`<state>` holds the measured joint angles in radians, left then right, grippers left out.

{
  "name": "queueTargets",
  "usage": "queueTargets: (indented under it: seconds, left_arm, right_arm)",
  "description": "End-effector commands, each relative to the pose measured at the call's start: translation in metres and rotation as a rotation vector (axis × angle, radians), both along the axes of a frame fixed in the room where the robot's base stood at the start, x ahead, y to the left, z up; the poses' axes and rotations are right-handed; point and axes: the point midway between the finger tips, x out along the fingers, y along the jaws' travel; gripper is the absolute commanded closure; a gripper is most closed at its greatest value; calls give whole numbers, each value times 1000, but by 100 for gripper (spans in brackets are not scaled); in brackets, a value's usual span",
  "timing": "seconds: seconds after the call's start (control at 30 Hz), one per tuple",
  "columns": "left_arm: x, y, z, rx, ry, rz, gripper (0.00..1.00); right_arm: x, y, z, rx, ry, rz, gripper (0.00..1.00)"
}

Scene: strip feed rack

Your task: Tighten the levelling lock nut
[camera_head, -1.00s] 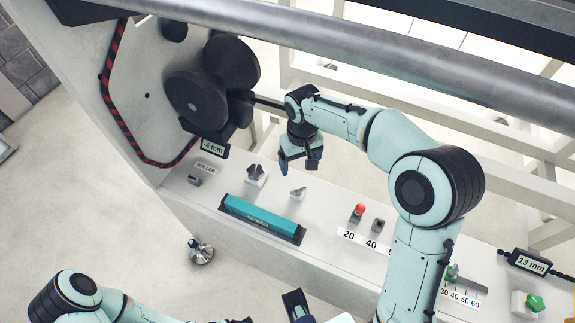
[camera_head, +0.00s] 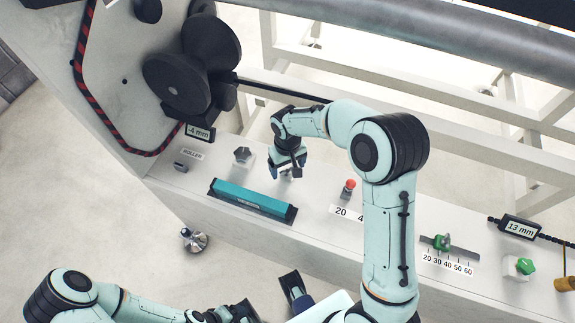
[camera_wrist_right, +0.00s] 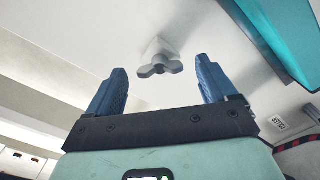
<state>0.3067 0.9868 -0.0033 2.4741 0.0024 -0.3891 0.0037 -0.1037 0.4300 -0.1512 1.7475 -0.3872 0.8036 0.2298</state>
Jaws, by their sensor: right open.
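In the head view my right gripper (camera_head: 286,172) is over the panel beside the teal bar and largely hides the nut. My left gripper (camera_head: 268,294) is at the bottom edge with its fingers apart, empty as far as I see.
The teal bar (camera_head: 250,199) lies in front of the nut. A dark star knob (camera_head: 242,156) is to the left, near black rollers (camera_head: 188,75). A red button (camera_head: 348,188) and a green knob (camera_head: 442,242) are to the right. A metal foot (camera_head: 194,240) stands on the floor.

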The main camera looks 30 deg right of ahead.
Motion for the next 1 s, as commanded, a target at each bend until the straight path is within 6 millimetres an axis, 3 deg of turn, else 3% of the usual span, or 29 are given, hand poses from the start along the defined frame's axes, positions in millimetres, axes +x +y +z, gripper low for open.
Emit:
queueTargets:
  seconds: [0.23, 0.4, 0.77, 1.0]
  left_arm:
    - [0, 0, 0, 0, 0, 0, 14]
    - [0, 0, 0, 0, -1, 0, 14]
    - [0, 0, 0, 0, -1, 0, 14]
    - [0, 0, 0, 0, -1, 0, 14]
  right_arm:
    - [0, 0, -1, 0, 0, 0, 15]
    - [0, 0, 0, 0, 0, 0, 70]
    - [0, 0, 0, 0, -1, -41, 71]
    - [0, 0, 0, 0, -1, -181, 71]
